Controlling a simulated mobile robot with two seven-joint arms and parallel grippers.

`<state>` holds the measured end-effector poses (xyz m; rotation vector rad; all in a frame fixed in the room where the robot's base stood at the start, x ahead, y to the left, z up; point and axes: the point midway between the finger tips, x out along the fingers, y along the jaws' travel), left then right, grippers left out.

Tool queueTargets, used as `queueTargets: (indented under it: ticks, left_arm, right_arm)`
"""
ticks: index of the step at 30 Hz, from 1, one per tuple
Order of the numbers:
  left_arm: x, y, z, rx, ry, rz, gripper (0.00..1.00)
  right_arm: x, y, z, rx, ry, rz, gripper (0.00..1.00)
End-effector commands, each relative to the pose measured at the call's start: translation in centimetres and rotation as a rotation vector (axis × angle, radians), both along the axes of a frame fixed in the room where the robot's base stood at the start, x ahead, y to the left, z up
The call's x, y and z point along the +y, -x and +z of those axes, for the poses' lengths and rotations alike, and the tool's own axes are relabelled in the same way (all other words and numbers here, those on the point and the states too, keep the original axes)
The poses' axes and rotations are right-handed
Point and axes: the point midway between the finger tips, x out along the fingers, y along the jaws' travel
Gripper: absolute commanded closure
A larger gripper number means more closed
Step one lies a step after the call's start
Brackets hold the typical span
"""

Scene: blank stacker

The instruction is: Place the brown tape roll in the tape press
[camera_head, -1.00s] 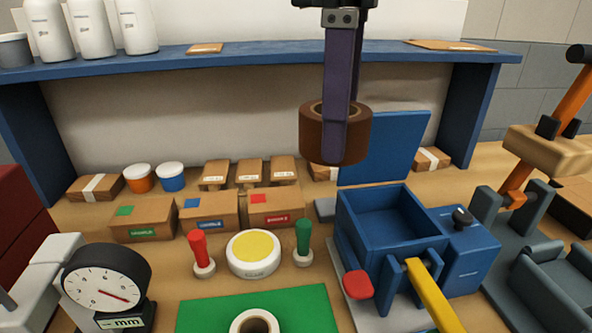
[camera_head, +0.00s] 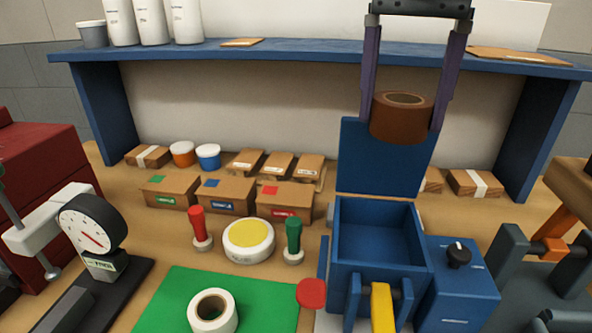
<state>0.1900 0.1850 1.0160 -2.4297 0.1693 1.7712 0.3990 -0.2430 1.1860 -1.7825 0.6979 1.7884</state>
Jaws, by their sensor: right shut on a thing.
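The brown tape roll (camera_head: 402,122) is held in the air between the two long purple fingers of my right gripper (camera_head: 401,116). One finger is on each side of the roll, and its hole faces up. The roll overlaps the top of the tape press's raised blue lid (camera_head: 383,165) in the picture. The tape press (camera_head: 342,240) is a blue open box with an empty cavity, a yellow handle (camera_head: 382,306) in front and a black knob on its right side. My left gripper is not in view.
A white tape roll (camera_head: 213,311) lies on a green mat (camera_head: 160,300). A red and a green stamp flank a round yellow-topped container (camera_head: 248,239). Cardboard boxes stand behind. A dial gauge (camera_head: 90,228) is at left, a grey fixture (camera_head: 530,275) at right. A blue shelf (camera_head: 320,58) spans the back.

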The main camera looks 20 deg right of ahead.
Motion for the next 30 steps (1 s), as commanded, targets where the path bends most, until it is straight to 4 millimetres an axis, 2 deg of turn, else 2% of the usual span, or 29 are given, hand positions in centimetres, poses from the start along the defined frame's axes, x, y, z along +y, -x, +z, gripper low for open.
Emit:
queueTargets:
  ticks: [3, 12, 15, 20, 27, 30]
  left_arm:
    - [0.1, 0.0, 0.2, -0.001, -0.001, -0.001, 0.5]
    - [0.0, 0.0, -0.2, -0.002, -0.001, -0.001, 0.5]
    - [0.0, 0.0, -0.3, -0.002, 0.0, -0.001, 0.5]
    - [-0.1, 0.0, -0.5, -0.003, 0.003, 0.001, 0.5]
    - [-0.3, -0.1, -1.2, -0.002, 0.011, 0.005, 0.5]
    - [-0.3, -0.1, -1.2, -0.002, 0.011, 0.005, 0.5]
  right_arm:
    - [-0.1, 0.2, -3.5, 0.006, 0.003, -0.001, 0.78]
    - [0.0, 0.1, -12.1, 0.003, 0.002, 0.001, 0.78]
    - [0.0, 0.0, -14.0, 0.0, 0.003, 0.002, 0.78]
    - [0.0, 0.0, -15.4, -0.001, 0.001, 0.002, 0.78]
    - [0.0, 0.0, -19.0, 0.0, 0.001, 0.001, 0.78]
    - [0.0, 0.0, -19.5, -0.003, 0.001, 0.003, 0.78]
